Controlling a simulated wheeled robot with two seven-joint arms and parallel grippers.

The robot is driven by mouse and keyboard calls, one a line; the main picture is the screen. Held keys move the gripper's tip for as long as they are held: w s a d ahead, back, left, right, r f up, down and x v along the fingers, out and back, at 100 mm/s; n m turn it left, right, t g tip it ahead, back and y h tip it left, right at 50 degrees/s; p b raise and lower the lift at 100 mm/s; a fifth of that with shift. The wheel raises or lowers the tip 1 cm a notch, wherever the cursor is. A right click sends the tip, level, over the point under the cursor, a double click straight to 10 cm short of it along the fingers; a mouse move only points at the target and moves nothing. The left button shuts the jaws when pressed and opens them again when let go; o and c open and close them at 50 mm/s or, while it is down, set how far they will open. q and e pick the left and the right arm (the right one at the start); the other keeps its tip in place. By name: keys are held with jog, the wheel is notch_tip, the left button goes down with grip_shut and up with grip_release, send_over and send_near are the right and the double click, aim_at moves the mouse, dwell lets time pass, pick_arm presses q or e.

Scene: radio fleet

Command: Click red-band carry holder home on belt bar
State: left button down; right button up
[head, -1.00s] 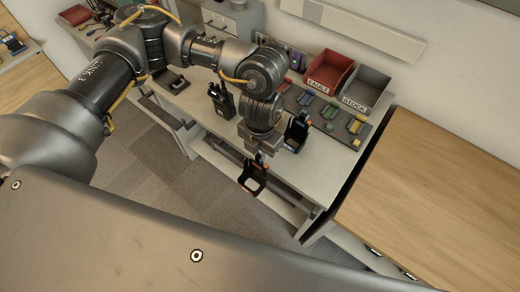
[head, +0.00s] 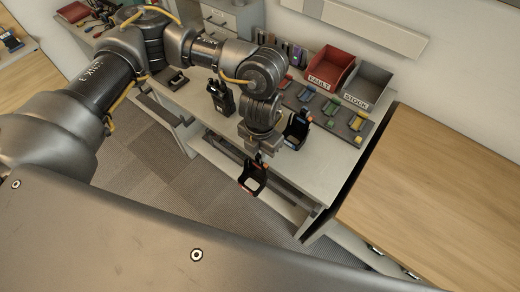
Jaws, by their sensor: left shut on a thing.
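My left gripper (head: 259,158) is shut on a black carry holder (head: 253,180) with small red marks on its edge. The holder hangs below the fingers, just in front of the grey bench's front edge. It looks tilted, and a pale patch shows through or on it. A long rail (head: 287,200) runs under the front of the bench, behind and below the holder; I cannot tell if it is the belt bar. The holder looks apart from it, though depth is hard to judge. My right gripper is not in view.
On the grey bench (head: 278,165) stand a black radio (head: 221,97) and another black unit with orange (head: 297,130), close beside my wrist. A red FAULT bin (head: 330,68) and a grey STOCK bin (head: 368,83) stand behind. A wooden table (head: 430,190) is at right.

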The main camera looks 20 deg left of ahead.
pick_arm(q)
jog(key=shift+f+b, duration=1.4)
jog(key=shift+f, duration=0.3)
jog(key=c, duration=1.2)
grip_release()
jog(key=shift+r, duration=0.1)
notch_tip(320, 180, up, 11)
jog(key=b, duration=0.1)
jog(key=shift+a+f, duration=0.1)
jog(key=shift+f, duration=0.15)
